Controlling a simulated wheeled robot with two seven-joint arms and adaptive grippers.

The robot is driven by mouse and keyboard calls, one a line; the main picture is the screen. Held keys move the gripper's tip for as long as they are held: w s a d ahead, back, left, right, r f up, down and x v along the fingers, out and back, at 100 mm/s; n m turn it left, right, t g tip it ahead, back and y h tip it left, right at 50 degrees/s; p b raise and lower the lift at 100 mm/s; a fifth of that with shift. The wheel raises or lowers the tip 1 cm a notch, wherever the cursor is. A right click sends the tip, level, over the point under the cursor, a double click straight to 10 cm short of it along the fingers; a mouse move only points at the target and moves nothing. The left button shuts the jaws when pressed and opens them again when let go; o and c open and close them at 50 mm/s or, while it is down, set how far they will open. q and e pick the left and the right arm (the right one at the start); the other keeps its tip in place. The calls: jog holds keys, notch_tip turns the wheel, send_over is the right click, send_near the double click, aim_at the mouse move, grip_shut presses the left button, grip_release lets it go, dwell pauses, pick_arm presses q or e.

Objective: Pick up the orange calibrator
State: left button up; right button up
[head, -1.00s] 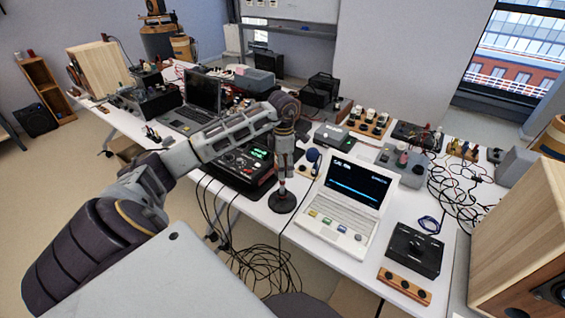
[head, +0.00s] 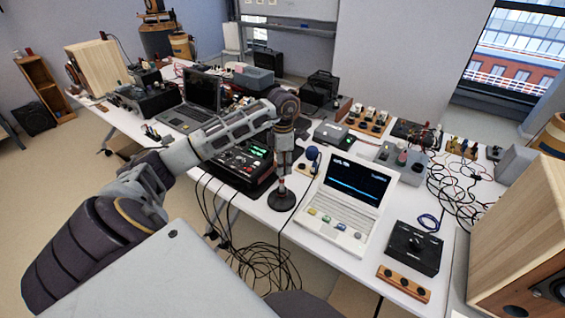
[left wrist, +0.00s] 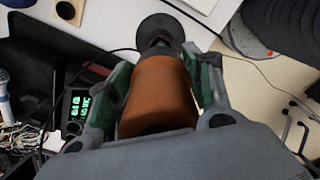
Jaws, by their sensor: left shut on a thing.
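The orange calibrator (left wrist: 158,92) is a brownish-orange cylinder in the middle of the left wrist view. My left gripper (head: 284,168) points down over the front edge of the white table. It is shut on the calibrator, with a green-lined finger on each side of it. In the head view the gripper mostly hides the calibrator. Directly below is a dark stand with a round base (head: 281,201) on the table. It lines up with the calibrator in the left wrist view; I cannot tell whether they touch. My right gripper is not in view.
A white laptop-like analyser (head: 347,205) stands close to the right of the stand. A black device with a green display (head: 243,160) is to the left. A black box (head: 413,248) and a wooden speaker (head: 530,225) are farther right. Cables (head: 262,262) hang in front.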

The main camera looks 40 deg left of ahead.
pick_arm(q)
jog(key=shift+r, duration=4.95)
jog(key=shift+d, duration=0.1)
